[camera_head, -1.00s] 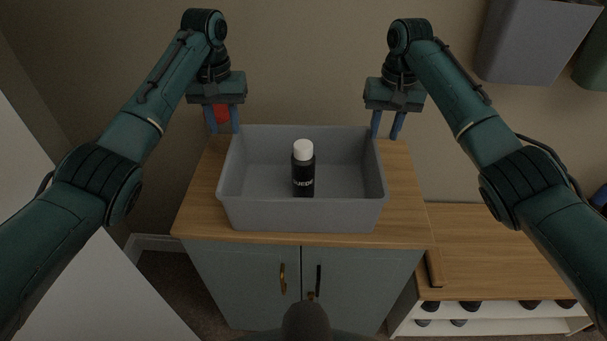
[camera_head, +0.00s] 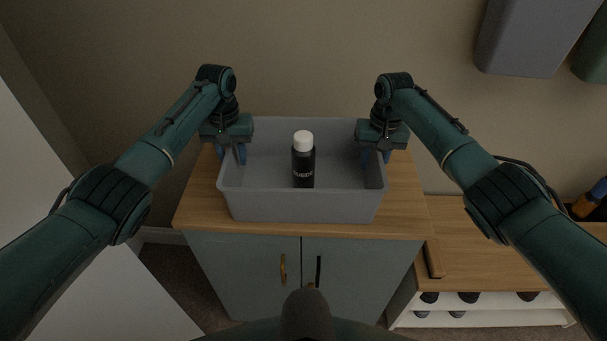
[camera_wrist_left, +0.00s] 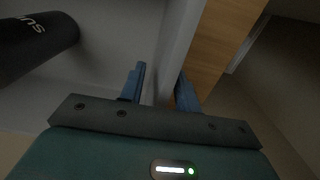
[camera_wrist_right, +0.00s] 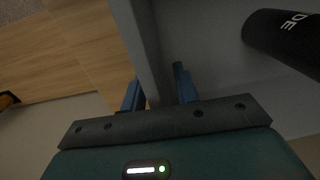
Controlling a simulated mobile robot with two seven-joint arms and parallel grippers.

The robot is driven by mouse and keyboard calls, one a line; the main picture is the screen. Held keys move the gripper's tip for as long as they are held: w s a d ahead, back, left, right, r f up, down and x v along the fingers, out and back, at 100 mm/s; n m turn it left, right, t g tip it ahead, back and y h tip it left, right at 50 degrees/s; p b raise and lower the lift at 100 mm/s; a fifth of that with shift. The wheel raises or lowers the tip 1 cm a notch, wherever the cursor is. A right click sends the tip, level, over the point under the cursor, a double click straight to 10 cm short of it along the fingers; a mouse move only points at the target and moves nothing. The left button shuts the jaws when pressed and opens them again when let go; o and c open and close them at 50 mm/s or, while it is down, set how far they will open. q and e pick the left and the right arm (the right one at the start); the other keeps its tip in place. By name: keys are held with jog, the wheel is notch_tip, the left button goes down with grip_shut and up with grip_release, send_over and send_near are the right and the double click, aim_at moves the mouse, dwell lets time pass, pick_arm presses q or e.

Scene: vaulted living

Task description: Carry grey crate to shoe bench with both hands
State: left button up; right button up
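The grey crate (camera_head: 305,208) stands on the wooden top of a cabinet, with a black bottle with a white cap (camera_head: 303,165) upright inside. My left gripper (camera_head: 232,156) is at the crate's left wall; in the left wrist view its open fingers (camera_wrist_left: 160,88) stand on either side of that wall, with gaps visible. My right gripper (camera_head: 376,158) is at the right wall; in the right wrist view its open fingers (camera_wrist_right: 158,92) also straddle the wall (camera_wrist_right: 143,45). The shoe bench (camera_head: 480,240) is at the lower right, with a wooden top and shoes in white shelving below.
The cabinet (camera_head: 245,270) has grey-blue doors. Bottles (camera_head: 590,200) stand at the far right, partly behind my arm. Much of the bench top is clear.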

pick_arm(q)
jog(key=shift+f, duration=0.75)
pick_arm(e)
jog(key=shift+f, duration=0.7)
pick_arm(q)
grip_shut()
pick_arm(e)
grip_shut()
pick_arm(q)
jog(key=shift+r, duration=0.1)
pick_arm(e)
jog(key=shift+r, duration=0.1)
